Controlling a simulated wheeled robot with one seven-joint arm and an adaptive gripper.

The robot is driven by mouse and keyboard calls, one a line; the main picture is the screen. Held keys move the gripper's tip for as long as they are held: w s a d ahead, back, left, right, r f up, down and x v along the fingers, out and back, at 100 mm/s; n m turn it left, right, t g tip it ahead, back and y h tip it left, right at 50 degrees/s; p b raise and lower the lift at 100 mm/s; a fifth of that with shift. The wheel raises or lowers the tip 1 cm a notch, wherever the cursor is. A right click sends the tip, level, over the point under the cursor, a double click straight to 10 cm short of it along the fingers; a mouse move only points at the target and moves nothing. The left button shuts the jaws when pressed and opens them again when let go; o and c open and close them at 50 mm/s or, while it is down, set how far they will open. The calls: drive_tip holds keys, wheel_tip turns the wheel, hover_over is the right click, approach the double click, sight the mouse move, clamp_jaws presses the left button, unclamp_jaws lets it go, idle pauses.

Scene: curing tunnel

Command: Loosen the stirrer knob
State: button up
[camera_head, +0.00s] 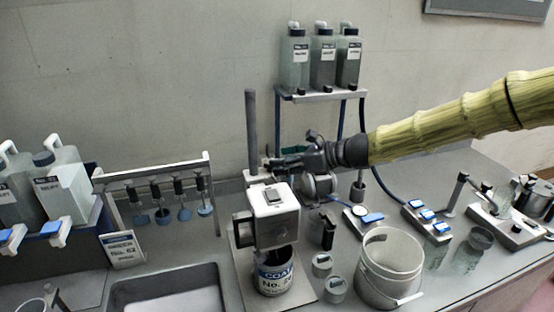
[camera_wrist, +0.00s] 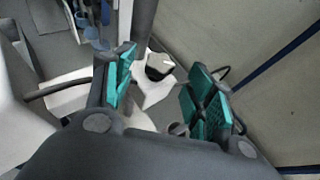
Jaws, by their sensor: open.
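The stirrer stands at centre in the head view, with a grey upright post (camera_head: 251,130) and a white motor head (camera_head: 271,217) over a labelled can (camera_head: 275,278). In the wrist view a dark round knob (camera_wrist: 158,67) with a white mark sits on a white block beside the post (camera_wrist: 143,25). My gripper (camera_head: 277,163) is beside the post, above and behind the motor head. Its green-padded fingers (camera_wrist: 161,72) are spread, with the knob showing in the gap beyond them. Contact with the knob cannot be told. The knob is not clearly visible in the head view.
A bottle shelf (camera_head: 322,97) stands behind my gripper. A rack (camera_head: 155,178) with hanging stirrers and large bottles (camera_head: 62,185) are left. A white bucket (camera_head: 391,262), small cups (camera_head: 335,288) and blue-topped devices (camera_head: 428,220) crowd the right. A sink (camera_head: 165,290) lies front left.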

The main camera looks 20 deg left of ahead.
drive_tip(key=shift+x, duration=1.45)
drive_tip(key=shift+p, duration=0.35)
drive_tip(key=c, duration=1)
